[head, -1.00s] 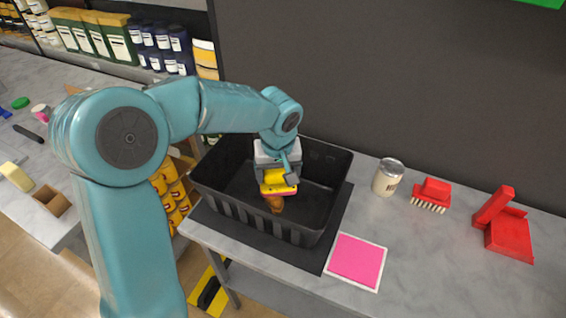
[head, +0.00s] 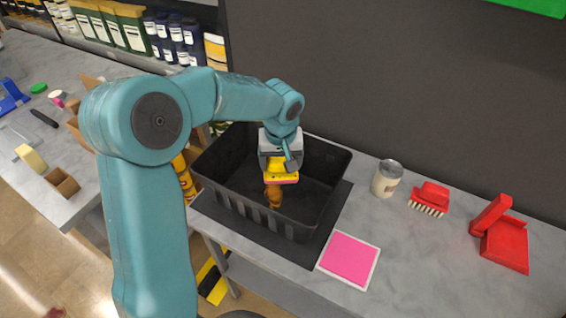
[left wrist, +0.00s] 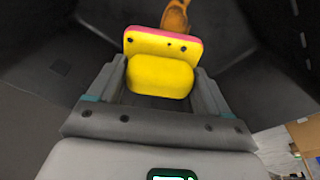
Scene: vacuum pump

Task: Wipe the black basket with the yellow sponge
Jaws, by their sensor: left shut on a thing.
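The black basket (head: 325,168) stands on a dark mat on the grey table. The yellow sponge (head: 283,168), with a pink face, is inside the basket's outline in the head view. My left gripper (head: 281,160) is shut on the sponge and reaches down into the basket. In the left wrist view the sponge (left wrist: 162,62) sits between the two fingers, with dark basket walls around it. A brown-orange stain or object (head: 274,194) shows just below the sponge, also at the top of the left wrist view (left wrist: 176,16). Whether the sponge touches it I cannot tell. My right gripper is not in view.
A pink square (head: 349,258) lies in front of the basket. To the right are a can (head: 387,179), a red brush (head: 430,198) and a red dustpan (head: 503,246). A dark wall stands behind. Another table (head: 60,130) with small items is at left.

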